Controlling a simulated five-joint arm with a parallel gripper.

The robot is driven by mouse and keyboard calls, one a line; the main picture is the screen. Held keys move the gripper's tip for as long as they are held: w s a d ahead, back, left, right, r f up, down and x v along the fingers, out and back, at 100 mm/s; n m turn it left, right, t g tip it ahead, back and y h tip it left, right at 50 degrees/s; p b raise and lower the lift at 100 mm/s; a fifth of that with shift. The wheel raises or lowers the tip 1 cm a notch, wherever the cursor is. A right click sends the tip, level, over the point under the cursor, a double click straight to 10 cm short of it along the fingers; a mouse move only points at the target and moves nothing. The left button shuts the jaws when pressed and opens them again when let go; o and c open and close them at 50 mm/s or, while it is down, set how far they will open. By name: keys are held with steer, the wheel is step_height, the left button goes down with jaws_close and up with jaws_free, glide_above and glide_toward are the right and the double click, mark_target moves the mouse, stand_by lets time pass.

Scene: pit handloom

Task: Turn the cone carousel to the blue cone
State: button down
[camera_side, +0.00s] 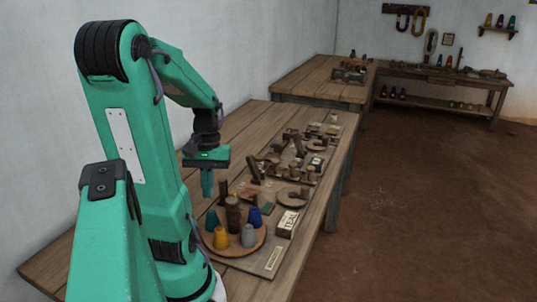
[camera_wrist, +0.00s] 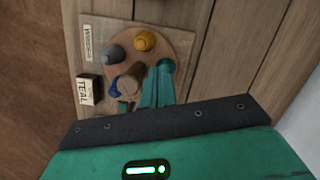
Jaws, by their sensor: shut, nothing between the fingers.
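The cone carousel is a round wooden disc (camera_side: 234,246) on the near end of the bench, with a thick brown post (camera_side: 233,214) at its centre. Around the post stand a blue cone (camera_side: 255,217) at the right, a grey cone (camera_side: 248,236) and a yellow cone (camera_side: 221,238) in front, and a teal cone (camera_side: 211,219) at the left. My gripper (camera_side: 207,196) is shut and empty, pointing down just above the teal cone; contact cannot be told. In the wrist view, the blue cone (camera_wrist: 113,89) is partly hidden by the post (camera_wrist: 130,82).
A block lettered TEAL (camera_side: 286,222) stands right of the carousel. A small plate with writing (camera_side: 273,259) lies nearer the front edge. Behind, several wooden pieces and round dishes (camera_side: 292,196) crowd the bench. Bare bench boards (camera_side: 240,283) lie in front of the carousel.

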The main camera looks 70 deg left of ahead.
mark_target(232, 199)
steer(key=shift+v, duration=0.75)
steer(key=c, duration=1.8)
jaws_free()
steer(key=shift+s, duration=0.1)
steer(key=o, duration=0.8)
steer(key=shift+w+r, duration=0.2)
steer(key=shift+w, duration=0.3)
steer(key=shift+c, duration=0.2)
steer(key=shift+o, duration=0.2)
steer(key=shift+w+d+r+n+t+y, duration=0.25)
steer(key=shift+w+r+y, duration=0.1)
steer(key=shift+w, duration=0.45)
steer(key=shift+w+d+r+n+t+y, duration=0.2)
steer(key=shift+w+r+n+y, duration=0.15)
steer(key=shift+w, duration=0.4)
steer(key=shift+w+d+r+n+t+y, duration=0.2)
steer(key=shift+w+r+t+y, duration=0.15)
steer(key=shift+w, duration=0.45)
steer(key=shift+f, duration=0.25)
steer(key=shift+f, duration=3.75)
steer(key=shift+c, duration=0.2)
jaws_close()
